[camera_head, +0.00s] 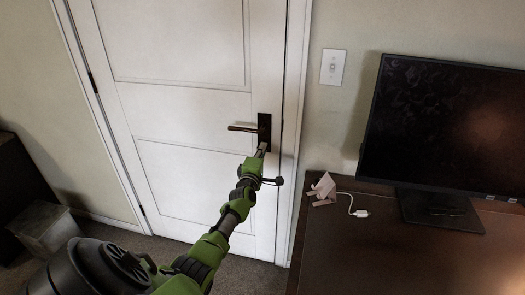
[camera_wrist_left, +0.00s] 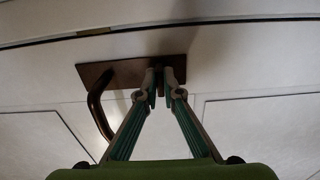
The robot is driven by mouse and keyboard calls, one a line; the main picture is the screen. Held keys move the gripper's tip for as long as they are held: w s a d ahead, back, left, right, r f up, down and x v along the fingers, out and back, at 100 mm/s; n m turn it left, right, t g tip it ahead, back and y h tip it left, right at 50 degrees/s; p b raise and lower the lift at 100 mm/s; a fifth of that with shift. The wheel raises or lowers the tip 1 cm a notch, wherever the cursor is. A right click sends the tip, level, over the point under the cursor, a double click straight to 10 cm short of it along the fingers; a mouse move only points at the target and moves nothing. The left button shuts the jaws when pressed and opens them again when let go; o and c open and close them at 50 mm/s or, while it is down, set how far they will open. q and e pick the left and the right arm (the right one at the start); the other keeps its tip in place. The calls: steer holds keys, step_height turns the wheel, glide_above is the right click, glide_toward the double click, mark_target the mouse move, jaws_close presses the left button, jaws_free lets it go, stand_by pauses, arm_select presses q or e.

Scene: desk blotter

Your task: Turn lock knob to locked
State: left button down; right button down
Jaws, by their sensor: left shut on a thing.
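A white door (camera_head: 190,115) has a dark lock plate (camera_head: 265,122) near its right edge, with a lever handle (camera_head: 242,128) pointing left. My left gripper (camera_head: 263,148) reaches the lower part of this plate. In the left wrist view, the plate (camera_wrist_left: 110,72) lies behind the fingers and the handle (camera_wrist_left: 96,108) curves down at the left. There the left gripper (camera_wrist_left: 161,78) is shut on the small lock knob (camera_wrist_left: 160,88), which is mostly hidden between the fingertips. I cannot tell the knob's angle. My right gripper is not in view.
A brown desk (camera_head: 410,255) stands at the right with a black monitor (camera_head: 440,125), a small pale stand (camera_head: 323,187) and a white cable plug (camera_head: 360,213). A light switch (camera_head: 333,67) is on the wall. A grey bin (camera_head: 45,232) stands at the lower left.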

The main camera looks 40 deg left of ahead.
arm_select(q)
steer(key=c, duration=2.2)
jaws_free()
steer(key=shift+d, duration=0.1)
steer(key=v, duration=1.2)
